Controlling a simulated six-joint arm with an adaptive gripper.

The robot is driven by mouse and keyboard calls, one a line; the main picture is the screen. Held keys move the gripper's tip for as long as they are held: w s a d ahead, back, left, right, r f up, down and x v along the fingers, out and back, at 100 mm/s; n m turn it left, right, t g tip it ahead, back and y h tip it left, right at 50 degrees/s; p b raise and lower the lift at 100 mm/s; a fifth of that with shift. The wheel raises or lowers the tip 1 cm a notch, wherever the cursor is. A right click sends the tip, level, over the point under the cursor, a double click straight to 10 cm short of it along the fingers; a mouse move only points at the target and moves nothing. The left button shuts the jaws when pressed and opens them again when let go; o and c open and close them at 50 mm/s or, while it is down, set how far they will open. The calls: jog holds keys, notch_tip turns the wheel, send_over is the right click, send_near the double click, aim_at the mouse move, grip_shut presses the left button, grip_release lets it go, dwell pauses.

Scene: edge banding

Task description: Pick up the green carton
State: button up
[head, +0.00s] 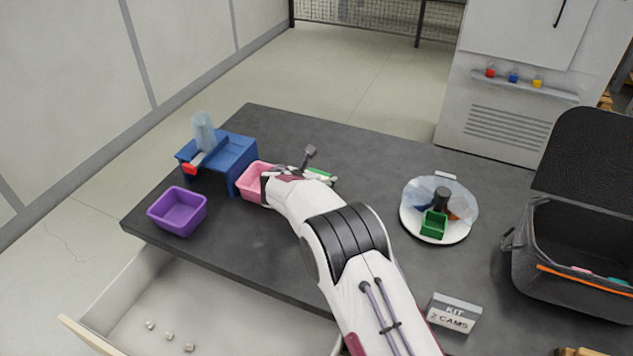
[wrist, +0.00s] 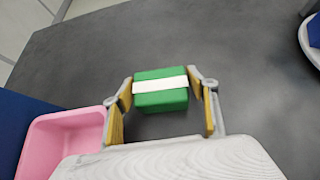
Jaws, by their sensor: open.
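The green carton (wrist: 160,99) is a small green block with a white band across it. In the wrist view it sits on the dark table between the fingers of my gripper (wrist: 166,108). The fingers are open, one at each side of the carton, with a gap on the right side and a narrower one on the left. In the head view my gripper (head: 322,168) is beyond the pink bin, and only a sliver of the green carton (head: 318,173) shows, the rest hidden by my arm.
A pink bin (wrist: 36,128) stands close left of my gripper, beside a blue stand (head: 240,153). A purple bin (head: 178,211) is at the front left. A white plate (head: 458,236) with items and a dark bag (head: 565,287) are on the right. Table behind the carton is clear.

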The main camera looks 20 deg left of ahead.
jog(key=c, duration=0.8)
jog(key=shift+r, duration=0.15)
jog(key=shift+r, duration=4.85)
